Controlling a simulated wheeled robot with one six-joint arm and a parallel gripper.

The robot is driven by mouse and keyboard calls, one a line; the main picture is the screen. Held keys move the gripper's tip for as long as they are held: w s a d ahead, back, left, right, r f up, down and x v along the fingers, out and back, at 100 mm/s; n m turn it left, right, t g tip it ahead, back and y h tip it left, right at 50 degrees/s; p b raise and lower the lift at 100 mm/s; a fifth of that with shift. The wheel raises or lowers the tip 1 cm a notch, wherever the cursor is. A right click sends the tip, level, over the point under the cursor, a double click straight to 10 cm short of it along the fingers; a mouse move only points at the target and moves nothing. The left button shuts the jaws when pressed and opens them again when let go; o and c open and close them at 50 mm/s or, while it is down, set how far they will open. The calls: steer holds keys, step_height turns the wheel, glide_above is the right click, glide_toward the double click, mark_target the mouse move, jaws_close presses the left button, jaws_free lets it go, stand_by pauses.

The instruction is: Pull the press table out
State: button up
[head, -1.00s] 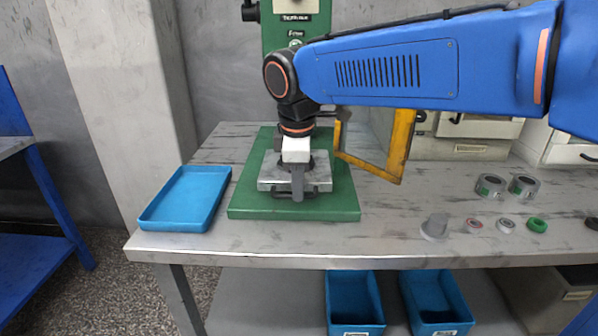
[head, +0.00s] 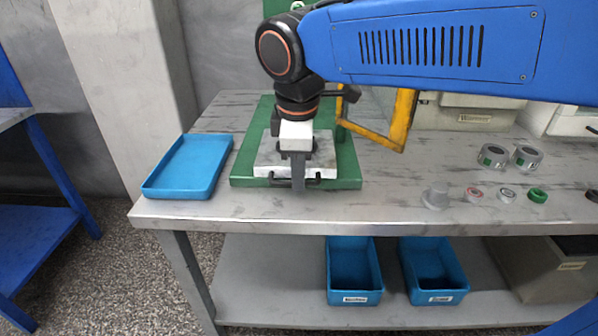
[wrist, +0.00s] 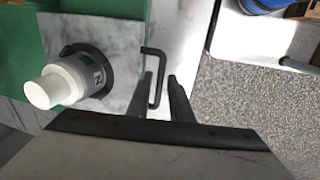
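The press table (head: 268,160) is a grey metal plate on the green press base (head: 240,178), its front edge close to the base's front edge. A thin dark bar handle (head: 313,182) runs along its front; the wrist view shows it too (wrist: 161,62). My gripper (head: 298,186) points down at the handle. In the wrist view its fingers (wrist: 160,78) are apart, one on each side of the bar, with a small gap visible. A white and grey cylinder (wrist: 72,82) stands in a dark ring on the plate; my gripper hides it in the head view.
A blue tray (head: 187,167) lies left of the base. An open yellow-framed guard (head: 400,120) stands right of my wrist. Several rings and small parts, including a grey flanged piece (head: 436,197), lie to the right. The workbench front edge (head: 270,222) is near.

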steer(key=shift+o, duration=0.3)
steer(key=s+r, duration=0.3)
steer(key=r, duration=1.4)
steer(key=shift+s+a, duration=0.1)
